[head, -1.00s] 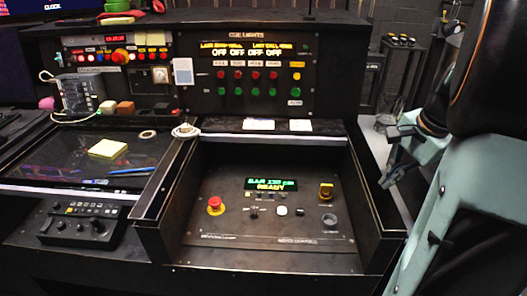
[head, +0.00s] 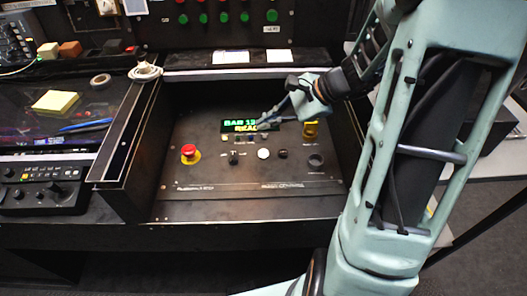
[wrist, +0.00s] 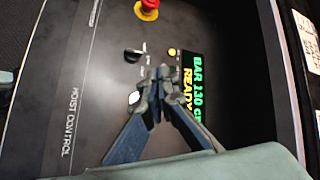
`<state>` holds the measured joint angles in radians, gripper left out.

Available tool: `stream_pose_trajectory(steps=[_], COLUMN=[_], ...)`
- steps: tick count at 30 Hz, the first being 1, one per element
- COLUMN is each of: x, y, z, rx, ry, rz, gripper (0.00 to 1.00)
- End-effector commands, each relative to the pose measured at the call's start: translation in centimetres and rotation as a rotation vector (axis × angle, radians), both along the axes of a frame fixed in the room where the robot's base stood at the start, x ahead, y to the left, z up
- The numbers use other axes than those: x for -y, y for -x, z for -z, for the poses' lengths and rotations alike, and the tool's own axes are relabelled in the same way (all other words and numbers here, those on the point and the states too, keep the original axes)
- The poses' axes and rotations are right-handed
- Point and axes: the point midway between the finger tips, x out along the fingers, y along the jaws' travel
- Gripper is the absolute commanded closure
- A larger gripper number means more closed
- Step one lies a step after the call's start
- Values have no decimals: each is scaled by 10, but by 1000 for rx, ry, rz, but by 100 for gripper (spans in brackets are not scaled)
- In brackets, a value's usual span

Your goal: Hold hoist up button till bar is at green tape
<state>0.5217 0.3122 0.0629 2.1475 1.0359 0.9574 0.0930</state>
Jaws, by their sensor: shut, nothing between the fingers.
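The hoist control panel (head: 210,185) is a dark, sloping panel in a recessed box. It carries a white round button (head: 263,153), a black button (head: 283,153) beside it, a black selector knob (head: 233,157) and a red stop button (head: 188,153). I cannot read which one is hoist up. The display (head: 238,125) reads BAR 130 cm and READY in the wrist view (wrist: 192,85). My gripper (head: 262,122) is shut and empty, above the panel in front of the display. In the wrist view its fingertips (wrist: 155,78) show close to the white button (wrist: 134,97), apparently above it. I see no bar or green tape.
A yellow-topped switch (head: 310,131) and a round dark socket (head: 316,161) are on the panel's right. Raised side walls (head: 128,140) border the box. The cue-light buttons (head: 223,17) stand behind.

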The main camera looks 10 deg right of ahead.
Motion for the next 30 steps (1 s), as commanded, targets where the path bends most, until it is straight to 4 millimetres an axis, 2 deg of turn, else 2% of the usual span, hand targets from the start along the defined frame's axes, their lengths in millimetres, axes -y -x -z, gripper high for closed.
stream_pose_trajectory(steps=[8,21,25,30], x=[0,1,0,0], y=[0,0,0,0], z=[16,77,87,89], rx=[-1,-1,-1,0], ry=[0,1,1,1], rz=[-1,1,0,1], gripper=[100,100,100,100])
